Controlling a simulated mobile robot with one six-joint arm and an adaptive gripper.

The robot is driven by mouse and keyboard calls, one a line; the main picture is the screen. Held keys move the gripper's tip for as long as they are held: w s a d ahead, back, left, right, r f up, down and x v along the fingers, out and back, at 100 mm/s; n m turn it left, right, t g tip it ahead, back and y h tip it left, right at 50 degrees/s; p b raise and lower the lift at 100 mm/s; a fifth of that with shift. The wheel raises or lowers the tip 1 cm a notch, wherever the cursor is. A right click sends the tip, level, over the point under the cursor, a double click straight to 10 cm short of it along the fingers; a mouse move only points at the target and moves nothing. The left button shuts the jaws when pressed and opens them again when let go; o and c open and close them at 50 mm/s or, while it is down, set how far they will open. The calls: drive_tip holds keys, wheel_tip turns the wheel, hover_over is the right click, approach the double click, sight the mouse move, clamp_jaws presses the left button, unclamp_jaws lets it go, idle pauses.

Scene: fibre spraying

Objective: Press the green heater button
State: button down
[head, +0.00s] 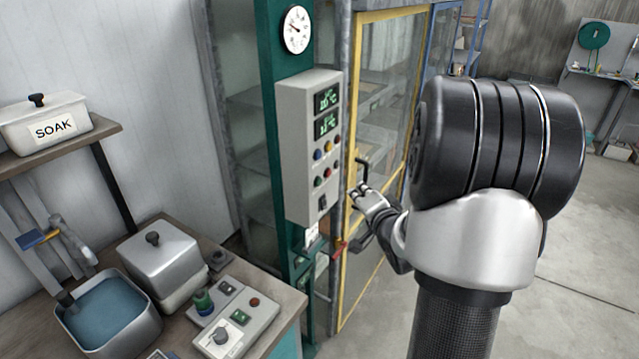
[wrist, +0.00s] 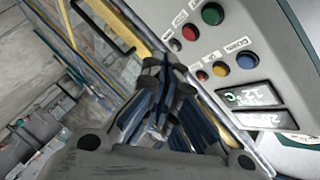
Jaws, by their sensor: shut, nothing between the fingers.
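The green heater button (head: 318,182) is in the lower button row of the grey control box (head: 301,150). In the wrist view the same green button (wrist: 212,14) is at the top, right of my gripper, and uncovered. A red button (wrist: 189,32) and a dark button (wrist: 175,45) share its row. My gripper (head: 360,188) is shut and empty, right of the box in the head view. In the wrist view its fingertips (wrist: 165,68) appear below and left of the buttons. I see no contact with the green button.
A yellow-framed glass door (head: 352,120) stands behind my gripper. Blue (head: 317,155), yellow and red buttons sit above the green one. A bench at lower left holds a water basin (head: 112,312) and a smaller control box (head: 232,318). Floor at right is open.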

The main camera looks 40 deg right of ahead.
drive_tip(key=w+a, duration=0.2)
drive_tip(key=w, duration=0.4)
drive_tip(key=shift+a+b, duration=0.3)
drive_tip(key=shift+b, duration=0.1)
drive_tip(key=shift+w, duration=0.2)
idle(0.9)
drive_tip(key=shift+w+a, duration=0.15)
drive_tip(key=shift+w, duration=0.15)
drive_tip(key=shift+w+a+b, duration=0.15)
drive_tip(key=shift+w+b, duration=0.2)
drive_tip(key=shift+w, duration=0.05)
idle(0.9)
drive_tip(key=shift+s, duration=0.1)
drive_tip(key=shift+s+d, duration=0.25)
drive_tip(key=shift+s, duration=0.45)
drive_tip(key=s, duration=0.1)
drive_tip(key=s+d, duration=0.1)
drive_tip(key=s, duration=0.1)
drive_tip(key=s+d, duration=0.1)
drive_tip(key=shift+s, duration=0.3)
